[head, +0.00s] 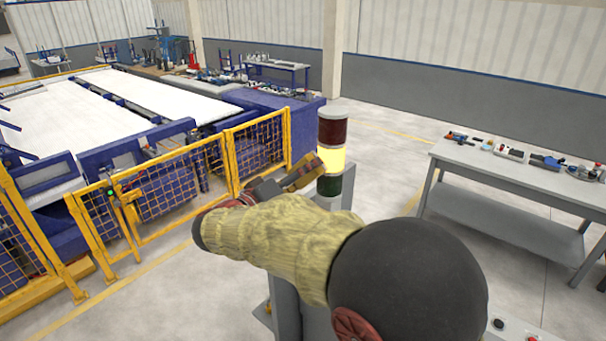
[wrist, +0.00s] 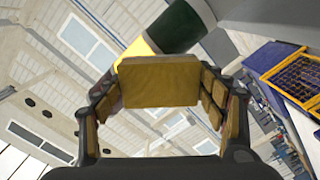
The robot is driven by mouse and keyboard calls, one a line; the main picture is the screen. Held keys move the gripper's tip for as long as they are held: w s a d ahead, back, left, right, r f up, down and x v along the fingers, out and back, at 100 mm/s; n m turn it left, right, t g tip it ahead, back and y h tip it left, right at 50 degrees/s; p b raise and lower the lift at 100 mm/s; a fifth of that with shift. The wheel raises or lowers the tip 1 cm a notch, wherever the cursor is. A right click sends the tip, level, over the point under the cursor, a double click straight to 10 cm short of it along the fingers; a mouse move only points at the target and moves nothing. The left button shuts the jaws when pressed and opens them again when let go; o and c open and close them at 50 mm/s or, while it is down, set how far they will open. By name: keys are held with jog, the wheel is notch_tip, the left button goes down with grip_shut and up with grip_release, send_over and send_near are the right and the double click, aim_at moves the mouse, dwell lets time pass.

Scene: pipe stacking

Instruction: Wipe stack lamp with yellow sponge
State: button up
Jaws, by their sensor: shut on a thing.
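The stack lamp (head: 332,160) stands upright near the middle of the head view, with a dark red top, a lit yellow middle and a dark green bottom. In the wrist view the lamp (wrist: 178,28) shows its green and yellow parts behind the sponge. My gripper (wrist: 160,90) is shut on the yellow sponge (wrist: 158,82), which lies across between the fingers. In the head view the sponge (head: 303,172) is just left of the lamp's yellow and green parts. It seems to touch or nearly touch the lamp; I cannot tell which. My arm hides the lamp's lower mount.
A grey workbench (head: 520,180) with several tools stands at the right. A yellow mesh fence (head: 165,190) runs along the blue machine (head: 150,100) at the left. A grey control panel (head: 515,328) is partly hidden behind my arm. Floor between lamp and workbench is clear.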

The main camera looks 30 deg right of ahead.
aim_at(311, 179)
jog(key=shift+b+x, duration=0.75)
jog(key=shift+x, duration=0.25)
jog(key=s+b, duration=0.2)
jog(key=shift+s+d+f+b, duration=0.15)
jog(key=shift+s+d+b, duration=0.15)
jog(key=shift+d+b, duration=0.05)
jog(key=shift+s+d+b, duration=0.25)
jog(key=shift+s+b, duration=0.3)
jog(key=shift+s, duration=0.15)
jog(key=shift+w+d+b, duration=0.1)
jog(key=shift+b, duration=0.7)
jog(key=shift+w, duration=0.1)
jog(key=shift+w+a+b, duration=0.25)
jog(key=shift+w+b, duration=0.05)
jog(key=shift+w, duration=0.3)
jog(key=shift+w+a+b, duration=0.2)
jog(key=shift+w+b, duration=0.1)
jog(key=shift+w, duration=0.3)
jog(key=shift+w+a+b, duration=0.25)
jog(key=shift+w+b, duration=0.05)
jog(key=shift+w, duration=0.3)
